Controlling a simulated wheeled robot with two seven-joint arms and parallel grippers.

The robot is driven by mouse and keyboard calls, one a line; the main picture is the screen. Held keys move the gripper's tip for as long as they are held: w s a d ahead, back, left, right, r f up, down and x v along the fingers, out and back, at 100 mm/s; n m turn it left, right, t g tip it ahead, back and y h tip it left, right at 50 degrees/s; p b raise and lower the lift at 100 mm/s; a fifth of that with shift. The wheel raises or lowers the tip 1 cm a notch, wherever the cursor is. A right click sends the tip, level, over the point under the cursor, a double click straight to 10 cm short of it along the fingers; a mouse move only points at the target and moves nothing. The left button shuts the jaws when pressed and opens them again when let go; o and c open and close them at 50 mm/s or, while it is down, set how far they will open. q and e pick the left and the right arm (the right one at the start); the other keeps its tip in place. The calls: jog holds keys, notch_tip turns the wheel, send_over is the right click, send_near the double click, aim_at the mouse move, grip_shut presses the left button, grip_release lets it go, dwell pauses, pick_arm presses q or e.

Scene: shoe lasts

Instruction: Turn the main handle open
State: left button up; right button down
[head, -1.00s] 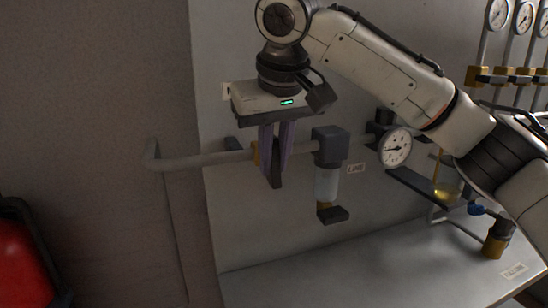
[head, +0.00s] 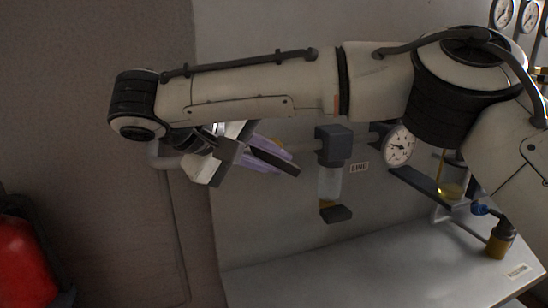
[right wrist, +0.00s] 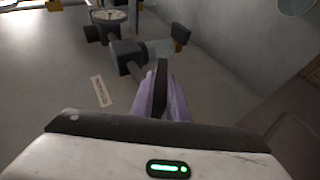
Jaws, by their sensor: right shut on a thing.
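The main handle (head: 285,166) is a dark flat bar on the wall pipe. It now lies close to the line of the pipe, its free end pointing right and slightly down. My right gripper (head: 272,157) comes in from the left, tilted, with its purple fingers shut on the handle from both sides. In the right wrist view, the handle (right wrist: 160,84) stands between the two purple fingers (right wrist: 177,100). The valve body behind is hidden by my right wrist. My left gripper is not in view.
A grey filter block (head: 333,143) with a clear bowl (head: 330,182) sits right of the handle's end. A round gauge (head: 400,145) follows on the pipe. A pale bench (head: 370,265) runs below. A red cylinder (head: 25,260) stands at lower left.

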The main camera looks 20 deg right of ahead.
jog(key=n+t+h, duration=0.1)
jog(key=h, duration=0.3)
jog(key=shift+a+f+h, duration=0.1)
jog(key=shift+h, duration=0.2)
jog(key=shift+n, duration=0.3)
jog(key=c, duration=1.7)
grip_release()
jog(key=shift+f, duration=0.1)
